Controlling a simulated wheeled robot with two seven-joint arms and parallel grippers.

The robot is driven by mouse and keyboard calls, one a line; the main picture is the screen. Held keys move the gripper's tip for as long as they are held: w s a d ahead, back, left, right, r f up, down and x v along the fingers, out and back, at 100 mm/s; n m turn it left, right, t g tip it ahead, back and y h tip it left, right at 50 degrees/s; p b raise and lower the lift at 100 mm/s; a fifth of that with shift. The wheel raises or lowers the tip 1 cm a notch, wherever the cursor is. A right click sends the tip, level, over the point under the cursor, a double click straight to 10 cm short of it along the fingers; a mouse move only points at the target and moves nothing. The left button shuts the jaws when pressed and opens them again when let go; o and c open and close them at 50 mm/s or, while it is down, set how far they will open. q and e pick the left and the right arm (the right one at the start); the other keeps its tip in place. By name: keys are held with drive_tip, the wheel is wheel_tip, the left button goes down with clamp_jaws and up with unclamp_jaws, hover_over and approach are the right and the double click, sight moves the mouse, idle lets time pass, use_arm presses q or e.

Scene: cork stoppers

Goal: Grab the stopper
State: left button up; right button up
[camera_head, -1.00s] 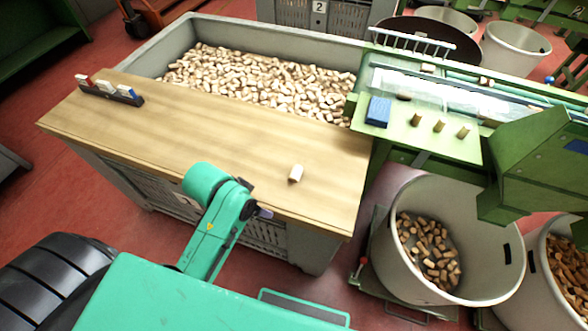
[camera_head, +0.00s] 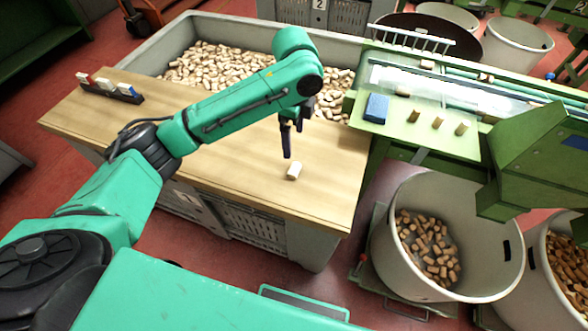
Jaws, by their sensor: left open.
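A single pale cork stopper (camera_head: 294,171) lies on the wooden board (camera_head: 215,165), near its front right part. My left arm reaches in from the left across the board. My left gripper (camera_head: 287,153) points down just above and behind the stopper, slightly to its left in the picture. Its dark jaws are open and hold nothing. The gap between the fingers is partly hidden by the viewing angle. My right gripper is not in view.
A grey bin (camera_head: 178,45) full of corks lies behind the board. A small rack (camera_head: 112,91) stands at the board's left end. A green machine with a blue block (camera_head: 376,108) and three standing corks adjoins on the right. A round tub (camera_head: 405,196) with corks stands below it.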

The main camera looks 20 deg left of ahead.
sight(294, 167)
use_arm(q)
drive_tip(key=f+p, duration=0.2)
drive_tip(key=f, duration=1.1)
drive_tip(key=shift+w, duration=0.2)
drive_tip(key=c, duration=1.4)
